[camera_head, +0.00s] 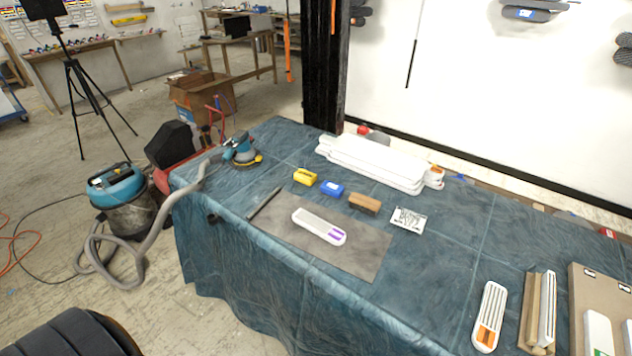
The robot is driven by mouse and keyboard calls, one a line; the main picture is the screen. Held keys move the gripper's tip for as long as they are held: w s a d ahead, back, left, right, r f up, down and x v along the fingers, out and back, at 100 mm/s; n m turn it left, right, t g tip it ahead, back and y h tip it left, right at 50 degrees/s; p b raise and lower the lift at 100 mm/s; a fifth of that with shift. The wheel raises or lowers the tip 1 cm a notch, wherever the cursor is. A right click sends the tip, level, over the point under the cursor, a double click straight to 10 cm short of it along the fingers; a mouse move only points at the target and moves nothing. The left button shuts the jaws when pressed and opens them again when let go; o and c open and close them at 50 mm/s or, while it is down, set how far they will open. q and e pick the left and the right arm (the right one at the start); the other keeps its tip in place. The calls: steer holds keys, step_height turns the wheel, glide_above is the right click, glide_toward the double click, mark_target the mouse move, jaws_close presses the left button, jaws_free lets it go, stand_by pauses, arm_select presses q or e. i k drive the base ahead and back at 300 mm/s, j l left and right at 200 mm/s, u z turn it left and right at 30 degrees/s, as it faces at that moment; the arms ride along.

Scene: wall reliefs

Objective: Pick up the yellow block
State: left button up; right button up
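A small yellow block (305,177) lies on the blue cloth-covered table (440,275), left of a blue block (332,189). A brown block (364,203) lies to the right of the blue one. Nothing touches the yellow block from above. Neither of my grippers shows in the head view. A dark rounded shape sits at the bottom left corner; I cannot tell what it is.
A grey mat (365,250) bears a white and purple tool (320,226) in front of the blocks. White stacked boards (372,163) lie behind. A sander (241,150) stands at the left end, a vacuum (120,200) on the floor beside the table.

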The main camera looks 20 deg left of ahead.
mark_target(305, 176)
steer(key=j+z, duration=0.3)
steer(key=j, duration=0.35)
steer(key=j+z, duration=0.35)
steer(key=j, duration=0.35)
steer(key=k+j+z, duration=0.15)
steer(key=j+z, duration=0.15)
steer(key=j, duration=0.35)
